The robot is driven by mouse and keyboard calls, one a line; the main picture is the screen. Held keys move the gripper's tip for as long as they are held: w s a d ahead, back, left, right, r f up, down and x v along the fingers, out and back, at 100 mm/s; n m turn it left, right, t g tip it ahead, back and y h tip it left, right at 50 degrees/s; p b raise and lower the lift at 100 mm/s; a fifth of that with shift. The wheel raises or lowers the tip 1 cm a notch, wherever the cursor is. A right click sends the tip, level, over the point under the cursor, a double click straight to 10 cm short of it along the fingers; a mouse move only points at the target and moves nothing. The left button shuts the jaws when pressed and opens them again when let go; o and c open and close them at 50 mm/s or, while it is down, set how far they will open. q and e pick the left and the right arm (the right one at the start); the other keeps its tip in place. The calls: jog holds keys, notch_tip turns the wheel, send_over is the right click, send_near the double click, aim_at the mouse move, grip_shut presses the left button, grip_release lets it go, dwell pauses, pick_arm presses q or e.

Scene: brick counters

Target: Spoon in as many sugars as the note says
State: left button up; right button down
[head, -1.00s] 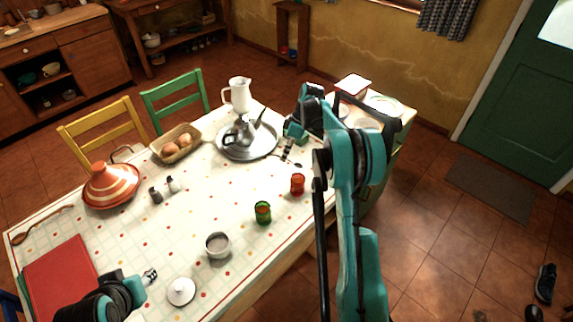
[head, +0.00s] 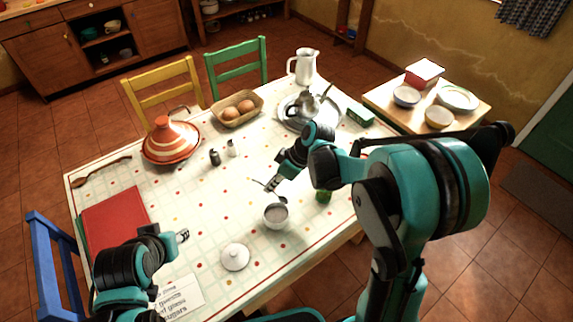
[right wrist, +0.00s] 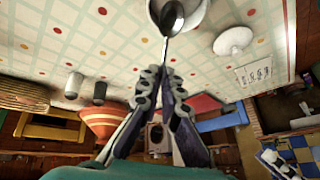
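My right gripper (head: 272,186) is shut on a metal spoon (right wrist: 171,20), seen best in the right wrist view. The spoon's head overlaps the white sugar bowl (head: 276,224); I cannot tell whether it touches the contents. The bowl is open, with greyish contents. Its white lid (head: 235,257) lies apart on the table. The green glass (head: 323,197) is just right of the bowl, partly behind my right arm, which hides most of the red glass. The note (head: 180,296) lies near the front edge; its number is unreadable. My left gripper (head: 183,236) hovers left of the lid, its fingers too small to judge.
A white jug (head: 303,66) stands behind. A side counter at right holds bowls.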

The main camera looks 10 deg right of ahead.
aim_at(265, 210)
jog(key=shift+s+a+f, duration=0.15)
jog(key=shift+s+a, duration=0.55)
jog(key=shift+a, duration=0.15)
jog(key=shift+f, duration=0.1)
notch_tip(265, 210, down, 8)
jog(key=b, duration=0.7)
jog(key=shift+s+d+f+b, duration=0.1)
jog(key=shift+s+f+b, duration=0.15)
jog(key=shift+b, duration=0.1)
